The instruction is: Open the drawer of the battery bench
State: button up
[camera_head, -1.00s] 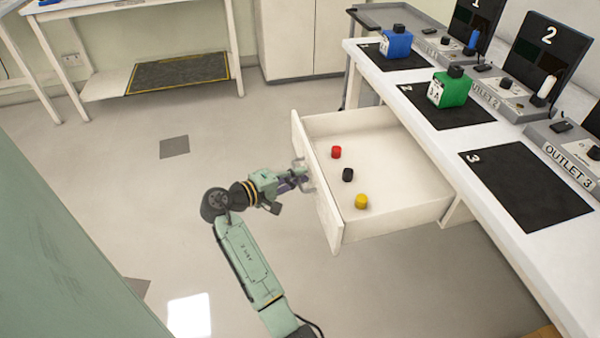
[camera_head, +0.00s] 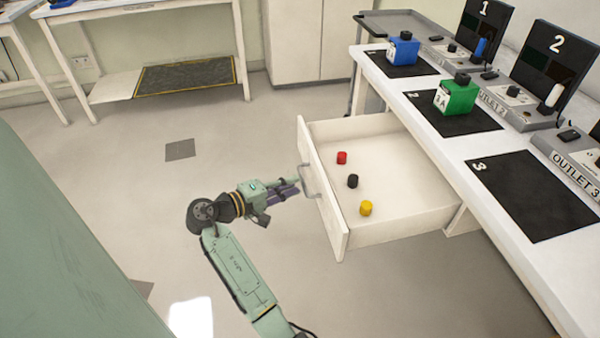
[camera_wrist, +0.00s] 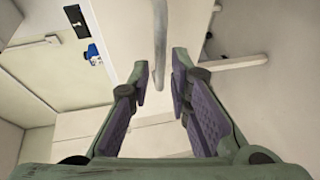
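The battery bench (camera_head: 430,95) stands at the right, and its white drawer (camera_head: 402,222) is pulled well out beneath the top. Red (camera_head: 342,158), black (camera_head: 352,181) and yellow (camera_head: 366,208) caps lie inside the drawer. The grey bar handle (camera_head: 308,181) is on the drawer's front panel; it also shows in the wrist view (camera_wrist: 160,45). My gripper (camera_head: 296,187) is just left of the handle, apart from it.
Blue (camera_head: 402,50) and green (camera_head: 456,95) batteries stand on numbered black mats on the bench; mat 3 (camera_head: 530,195) is empty. Outlet units line the back. A grey cart (camera_head: 385,22) is behind. Open floor (camera_head: 120,200) lies to the left of the drawer.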

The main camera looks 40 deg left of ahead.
jog(key=v, duration=0.7)
jog(key=shift+s, duration=0.25)
jog(key=shift+a, duration=0.1)
